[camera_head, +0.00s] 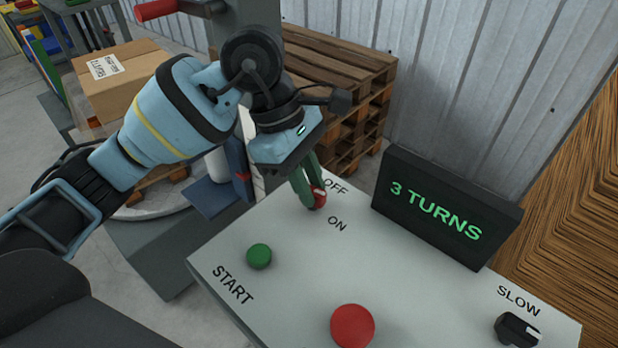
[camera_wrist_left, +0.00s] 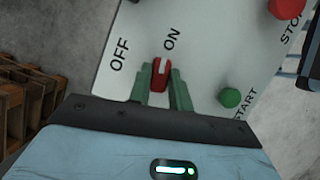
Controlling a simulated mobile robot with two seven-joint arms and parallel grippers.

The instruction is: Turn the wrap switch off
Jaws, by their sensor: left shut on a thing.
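The wrap switch (camera_head: 318,200) is a red knob with a pale mark, on the light grey control panel (camera_head: 290,290) near the OFF and ON labels. It also shows in the left wrist view (camera_wrist_left: 160,78). My left gripper (camera_head: 308,190) comes down over the knob, its green fingers on either side and shut on it. The fingers partly hide the knob in the head view. My right gripper is not in view.
A green START button (camera_head: 259,256), a large red button (camera_head: 352,326) and a black SLOW knob (camera_head: 516,329) are on the same panel. A display (camera_head: 445,208) reading "3 TURNS" stands at its back. Wooden pallets (camera_head: 345,90) and a cardboard box (camera_head: 120,80) are behind.

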